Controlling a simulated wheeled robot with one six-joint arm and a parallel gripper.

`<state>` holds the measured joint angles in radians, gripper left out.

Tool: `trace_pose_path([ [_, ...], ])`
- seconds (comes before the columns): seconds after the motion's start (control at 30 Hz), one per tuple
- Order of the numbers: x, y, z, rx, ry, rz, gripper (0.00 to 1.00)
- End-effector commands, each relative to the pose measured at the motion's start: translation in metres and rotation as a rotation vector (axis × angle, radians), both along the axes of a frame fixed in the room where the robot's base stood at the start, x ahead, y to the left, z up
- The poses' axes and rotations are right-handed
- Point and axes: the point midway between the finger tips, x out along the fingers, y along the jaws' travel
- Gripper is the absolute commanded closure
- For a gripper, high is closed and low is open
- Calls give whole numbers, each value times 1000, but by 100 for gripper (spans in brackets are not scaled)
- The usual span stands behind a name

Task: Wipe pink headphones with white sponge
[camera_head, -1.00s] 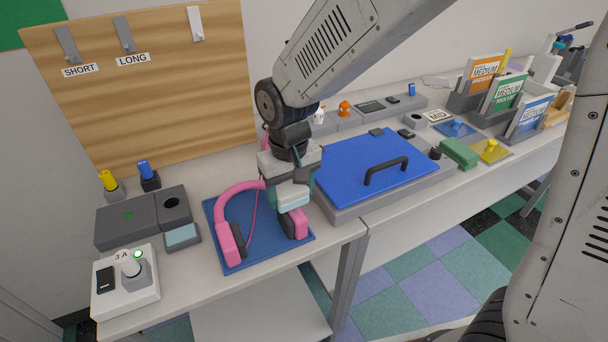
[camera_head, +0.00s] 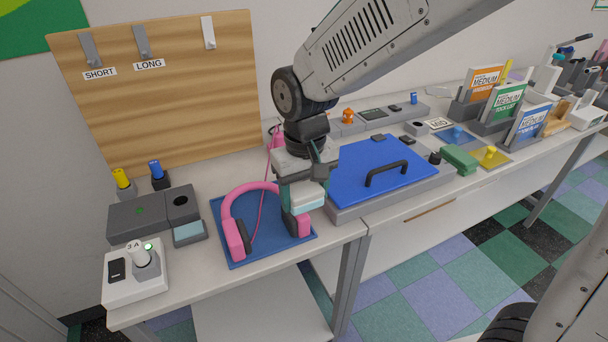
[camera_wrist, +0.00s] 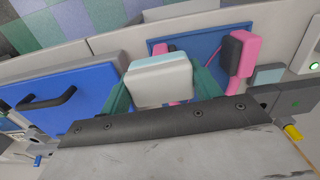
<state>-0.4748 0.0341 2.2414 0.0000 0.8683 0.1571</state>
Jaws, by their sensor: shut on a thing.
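The pink headphones (camera_head: 228,218) lie on a blue mat (camera_head: 236,261) on the bench, with dark ear pads and a pink cord. The white sponge (camera_head: 309,200) has a pale blue-green face. My gripper (camera_head: 305,190) is shut on it, over the right ear cup of the headphones. In the wrist view the sponge (camera_wrist: 158,82) sits between the two green fingers of my gripper (camera_wrist: 162,88) and hides part of the headphones; the other ear cup (camera_wrist: 244,52) shows to its right. I cannot tell whether the sponge touches the headphones.
A blue-lidded box (camera_head: 360,170) with a black handle stands close to the right of the mat. A grey block unit (camera_head: 140,221) and a white switch box (camera_head: 136,286) stand to the left. A wooden board (camera_head: 155,95) rises behind.

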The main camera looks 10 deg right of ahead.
Motion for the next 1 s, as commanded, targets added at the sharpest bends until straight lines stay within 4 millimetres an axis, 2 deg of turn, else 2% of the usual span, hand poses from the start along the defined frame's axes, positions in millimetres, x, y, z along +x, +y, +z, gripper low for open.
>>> trace_pose_path([
  [0.43,1,-2,40,1,-4,-3,58],
  [1.0,1,-2,43,0,-1,-3,58],
])
